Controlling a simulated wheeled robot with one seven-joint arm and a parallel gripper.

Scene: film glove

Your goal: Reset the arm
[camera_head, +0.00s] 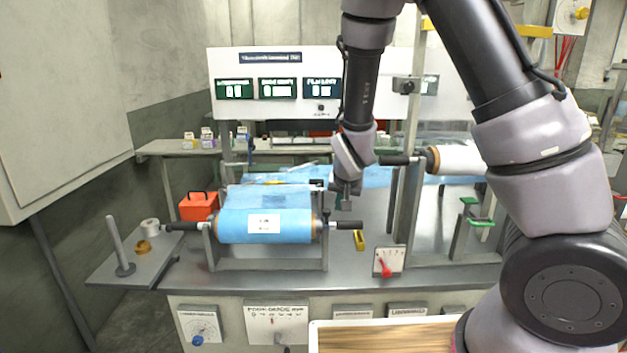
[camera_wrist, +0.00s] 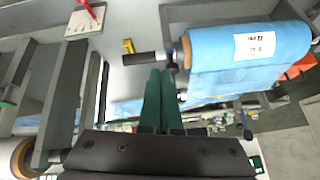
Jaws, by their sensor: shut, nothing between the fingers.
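My gripper (camera_head: 346,203) hangs down from my arm over the machine, to the right of the blue film roll (camera_head: 265,222). Its fingers are together with nothing between them. In the wrist view the dark green fingers of my gripper (camera_wrist: 156,80) lie side by side, and the blue roll (camera_wrist: 240,60) with its white label is at the upper right. The roll sits level on a stand with a black handle at each end. The gripper appears close to the roll's right end; I cannot tell whether it touches anything.
A white roll (camera_head: 460,160) is mounted behind to the right, beside grey posts. A red-lever panel (camera_head: 388,262) and a yellow block (camera_head: 359,240) lie near the front. An orange box (camera_head: 199,206) and an upright peg (camera_head: 118,246) stand left. A wooden board (camera_head: 385,338) is at the front edge.

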